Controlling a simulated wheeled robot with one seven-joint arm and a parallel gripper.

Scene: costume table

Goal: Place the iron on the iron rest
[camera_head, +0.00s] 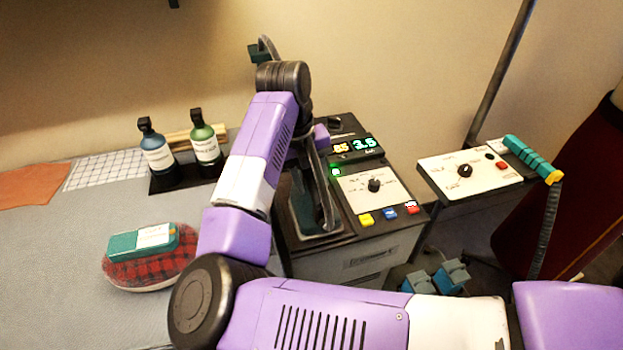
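A dark tray with a raised rim (333,238), which looks like the iron rest, sits on the grey station in the middle. A dark, upright, loop-shaped thing (322,190) stands over it; it may be the iron or part of my gripper, and I cannot tell which. My arm reaches up over the table, bends at the top and comes down behind its own purple link. A small purple part of my wrist (321,136) shows there. My fingertips are not clearly visible, so their opening and any hold are hidden.
A control panel (372,188) with lit displays stands right of the tray. Two bottles (156,152) (205,145) stand behind left. A teal box (143,243) lies on a plaid cushion (150,268). A second panel (470,172) with a teal wand (532,158) is at right.

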